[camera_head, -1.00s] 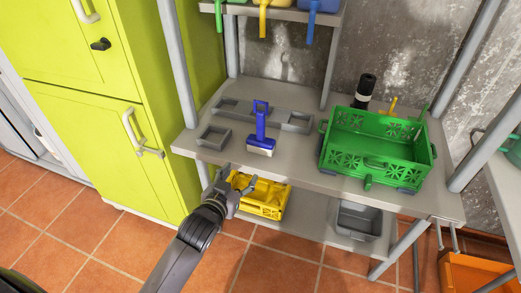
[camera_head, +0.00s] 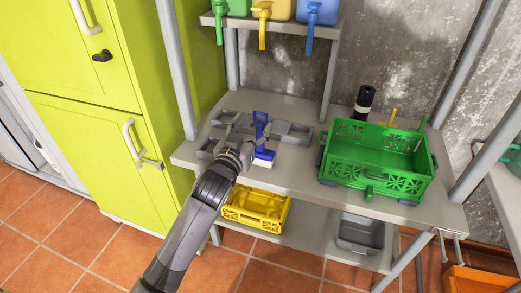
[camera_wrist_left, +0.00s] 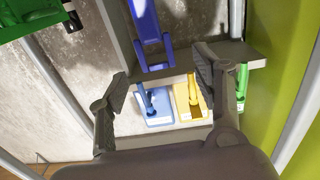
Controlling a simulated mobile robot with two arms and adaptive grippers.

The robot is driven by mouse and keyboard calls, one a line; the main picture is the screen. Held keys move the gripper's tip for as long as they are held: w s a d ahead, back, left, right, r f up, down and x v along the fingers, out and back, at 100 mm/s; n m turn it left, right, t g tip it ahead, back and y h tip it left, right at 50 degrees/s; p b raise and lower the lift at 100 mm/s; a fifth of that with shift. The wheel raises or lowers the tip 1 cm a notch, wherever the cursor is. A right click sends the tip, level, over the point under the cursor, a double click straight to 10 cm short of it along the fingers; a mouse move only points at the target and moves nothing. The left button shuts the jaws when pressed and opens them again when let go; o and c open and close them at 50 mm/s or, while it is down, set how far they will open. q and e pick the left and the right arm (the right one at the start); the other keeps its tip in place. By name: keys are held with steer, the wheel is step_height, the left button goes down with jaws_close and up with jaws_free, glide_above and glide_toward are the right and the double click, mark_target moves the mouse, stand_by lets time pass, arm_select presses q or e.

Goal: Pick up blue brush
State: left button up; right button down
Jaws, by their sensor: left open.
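I cannot tell whether a finger touches the brush. My right gripper is not in view.
Grey trays (camera_head: 290,131) lie around the brush. A green crate (camera_head: 375,160) stands to the right, with a black bottle (camera_head: 364,100) behind it. A yellow crate (camera_head: 256,206) and grey bin (camera_head: 358,230) sit on the lower shelf. A green cabinet (camera_head: 95,150) stands left.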

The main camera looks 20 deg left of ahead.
arm_select(q)
steer(key=w, duration=0.5)
steer(key=shift+w+d+p, duration=0.3)
steer(key=shift+d+p, duration=0.05)
steer(key=shift+p, duration=0.05)
steer(key=shift+c, duration=0.5)
jaws_close()
